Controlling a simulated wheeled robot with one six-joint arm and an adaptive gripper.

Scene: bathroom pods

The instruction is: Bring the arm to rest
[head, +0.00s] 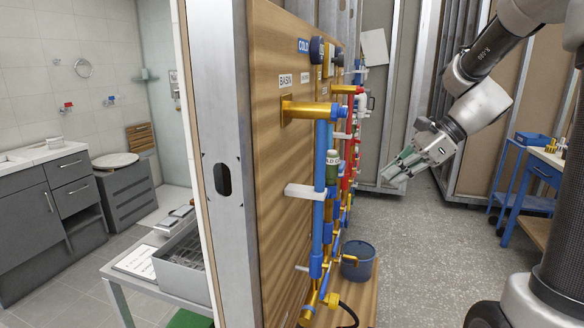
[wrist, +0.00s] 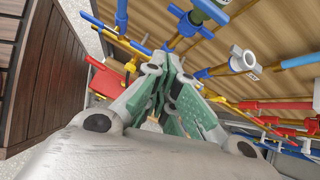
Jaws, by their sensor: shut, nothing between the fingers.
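My gripper (head: 394,172) hangs at the end of my raised arm on the right side of the head view, pointing down and to the left. It is shut and empty, in the air to the right of the pipe wall. In the wrist view the two green-padded fingers of my gripper (wrist: 176,62) come together at the tips with nothing between them. In the picture, the pipes lie behind and around the fingers; I see no contact with them.
A wooden panel (head: 268,180) carries blue, red and yellow pipes (head: 319,190). A blue trolley (head: 507,190) and a workbench (head: 546,175) stand at the right. The grey floor (head: 430,260) between is clear.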

